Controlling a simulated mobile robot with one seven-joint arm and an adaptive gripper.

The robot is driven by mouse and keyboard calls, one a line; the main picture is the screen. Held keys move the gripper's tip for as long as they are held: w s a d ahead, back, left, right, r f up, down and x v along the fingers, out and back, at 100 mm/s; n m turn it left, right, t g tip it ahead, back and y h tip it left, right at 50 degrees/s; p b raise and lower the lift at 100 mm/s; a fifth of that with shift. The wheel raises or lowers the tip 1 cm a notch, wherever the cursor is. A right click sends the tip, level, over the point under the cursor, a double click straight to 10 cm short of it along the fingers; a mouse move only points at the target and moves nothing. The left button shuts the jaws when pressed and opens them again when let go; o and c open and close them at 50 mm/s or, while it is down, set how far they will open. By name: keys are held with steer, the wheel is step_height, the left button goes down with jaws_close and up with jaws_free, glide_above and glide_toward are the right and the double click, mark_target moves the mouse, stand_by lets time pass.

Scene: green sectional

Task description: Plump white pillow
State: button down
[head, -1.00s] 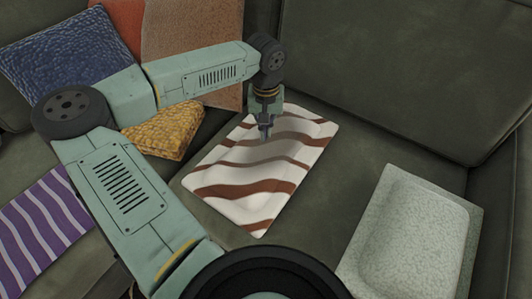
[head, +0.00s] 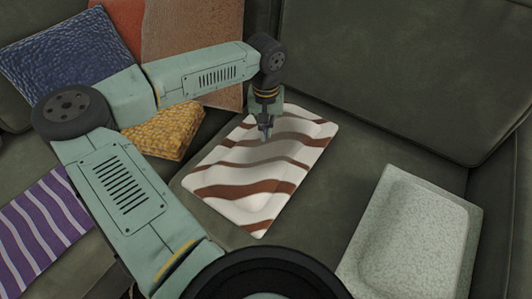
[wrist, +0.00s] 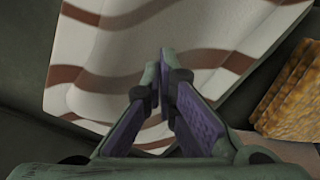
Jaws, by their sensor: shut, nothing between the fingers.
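A white pillow with wavy brown stripes (head: 235,190) lies flat on the seat in the middle of the head view. It also fills much of the wrist view (wrist: 110,55). My gripper (head: 266,136) points down at the far part of this pillow, with its fingers shut and empty. In the wrist view its fingertips (wrist: 161,68) are close together in front of the pillow. I cannot tell whether they touch it. A pale, speckled grey-white pillow (head: 415,235) lies at the right of the seat, away from my gripper.
A yellow woven pillow (head: 165,130) lies left of the striped one and shows at the right of the wrist view (wrist: 292,95). A blue pillow (head: 68,58), a rust-brown pillow (head: 190,30) and a purple striped pillow (head: 40,225) are further left. The green backrest (head: 400,70) rises behind.

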steer(key=shift+f, duration=0.1)
steer(key=shift+f+b, duration=0.95)
steer(key=shift+f, duration=0.05)
steer(key=shift+f, duration=0.1)
stand_by(0.8)
steer(key=shift+r+p, duration=0.4)
steer(key=shift+r, duration=0.7)
steer(key=shift+f, duration=0.2)
steer(key=shift+f+b, duration=0.8)
steer(key=shift+b, duration=0.05)
